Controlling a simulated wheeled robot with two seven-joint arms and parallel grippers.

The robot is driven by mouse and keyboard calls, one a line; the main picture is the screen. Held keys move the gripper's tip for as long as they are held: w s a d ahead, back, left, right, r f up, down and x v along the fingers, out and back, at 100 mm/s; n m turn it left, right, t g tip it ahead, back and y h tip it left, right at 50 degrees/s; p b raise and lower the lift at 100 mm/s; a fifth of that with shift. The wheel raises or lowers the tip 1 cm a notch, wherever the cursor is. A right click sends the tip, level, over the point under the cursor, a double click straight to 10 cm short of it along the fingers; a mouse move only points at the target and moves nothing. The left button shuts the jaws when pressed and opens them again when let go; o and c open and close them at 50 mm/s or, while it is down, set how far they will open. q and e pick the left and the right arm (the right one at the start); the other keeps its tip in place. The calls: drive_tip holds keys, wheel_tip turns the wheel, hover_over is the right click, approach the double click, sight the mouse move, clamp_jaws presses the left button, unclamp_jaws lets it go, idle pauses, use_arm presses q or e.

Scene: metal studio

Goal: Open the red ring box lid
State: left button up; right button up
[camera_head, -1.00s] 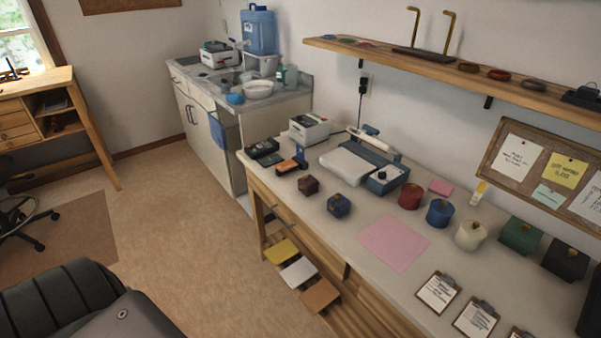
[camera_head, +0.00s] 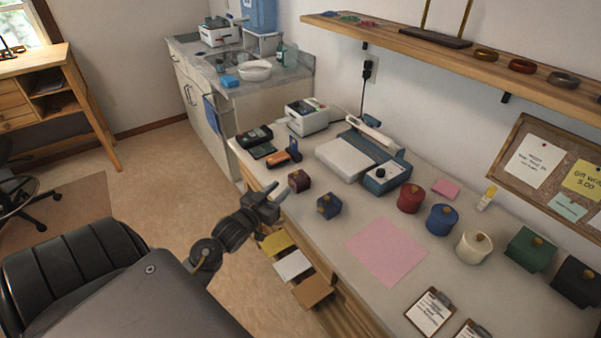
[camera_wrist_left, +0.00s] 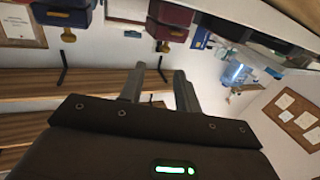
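A small dark red ring box (camera_head: 299,180) sits on the left part of the workbench, near its front edge. In the left wrist view a red box (camera_wrist_left: 170,16) with a gold clasp shows at the top, its lid looking shut. A small blue box (camera_head: 329,206) stands to its right. My left gripper (camera_head: 272,200) is open and empty, in front of the bench edge and lower left of the red ring box, apart from it. Its two fingers (camera_wrist_left: 160,88) stand apart in the left wrist view. My right gripper is not in view.
A round red box (camera_head: 411,198), a round blue box (camera_head: 441,219) and a cream box (camera_head: 473,247) stand farther right. A pink sheet (camera_head: 387,251) lies mid-bench. A scale-like device (camera_head: 387,178) stands behind. Pulled-out trays (camera_head: 292,265) jut below the bench front.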

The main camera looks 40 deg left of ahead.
sight(294, 174)
use_arm(q)
drive_tip(key=w, duration=0.3)
drive_tip(key=w+a, duration=0.1)
drive_tip(key=w, duration=0.2)
drive_tip(key=w+p, duration=0.1)
drive_tip(key=w, duration=0.2)
drive_tip(key=shift+w+a+f, duration=0.1)
drive_tip(key=shift+w+a, duration=0.05)
drive_tip(key=shift+w, duration=0.15)
drive_tip(key=shift+c, duration=0.2)
